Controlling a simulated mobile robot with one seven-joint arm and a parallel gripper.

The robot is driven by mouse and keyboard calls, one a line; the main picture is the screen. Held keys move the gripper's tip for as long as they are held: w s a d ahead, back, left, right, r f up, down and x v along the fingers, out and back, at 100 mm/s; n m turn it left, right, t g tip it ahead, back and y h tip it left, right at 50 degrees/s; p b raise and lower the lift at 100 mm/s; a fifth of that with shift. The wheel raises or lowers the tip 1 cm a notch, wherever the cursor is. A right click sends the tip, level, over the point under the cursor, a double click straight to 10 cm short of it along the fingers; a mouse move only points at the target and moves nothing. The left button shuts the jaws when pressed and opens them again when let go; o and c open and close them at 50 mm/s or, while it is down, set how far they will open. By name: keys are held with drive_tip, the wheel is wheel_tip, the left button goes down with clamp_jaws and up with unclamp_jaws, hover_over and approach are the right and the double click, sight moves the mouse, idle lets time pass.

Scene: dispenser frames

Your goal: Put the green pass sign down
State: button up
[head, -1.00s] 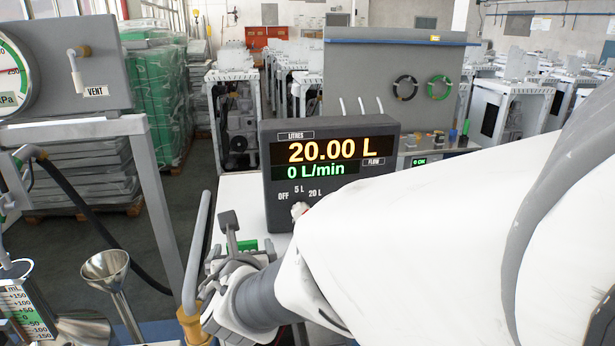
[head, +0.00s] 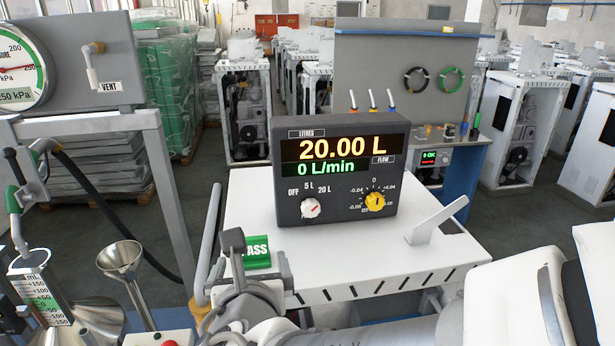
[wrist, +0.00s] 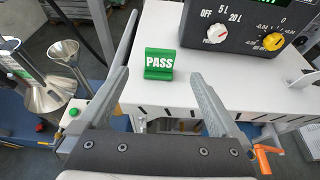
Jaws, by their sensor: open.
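The green pass sign (head: 258,252) stands on the left part of the white cabinet top (head: 330,262), in front of the display unit; my gripper partly hides it in the head view. In the wrist view the sign (wrist: 159,62) is upright, its white PASS lettering facing me. My gripper (wrist: 160,77) is open, its two fingers spread to the left and right with nothing held between them. The sign appears beyond the fingertips, with a gap on each side.
The dark display unit (head: 340,170) reads 20.00 L and 0 L/min, with a red-marked knob and a yellow knob. A grey bar rises left of the sign. A white nozzle-like lever (head: 437,218) stands at the right of the top. A metal funnel (head: 120,260) is at the left.

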drive_tip(key=d+m+g+h, duration=0.3)
drive_tip(key=d+m+h, duration=0.3)
drive_tip(key=d+m, duration=1.05)
drive_tip(key=s+d+m+g+y, duration=0.1)
drive_tip(key=s+d+m, duration=0.3)
drive_tip(key=m, duration=0.7)
drive_tip(key=s+d+m+g+y, duration=0.1)
drive_tip(key=s+d+m+g, duration=0.2)
drive_tip(key=m, duration=0.8)
drive_tip(key=shift+s+d+r+g+y, duration=0.2)
drive_tip(key=shift+s+d+g+y, duration=0.15)
drive_tip(key=shift+s+d, duration=0.6)
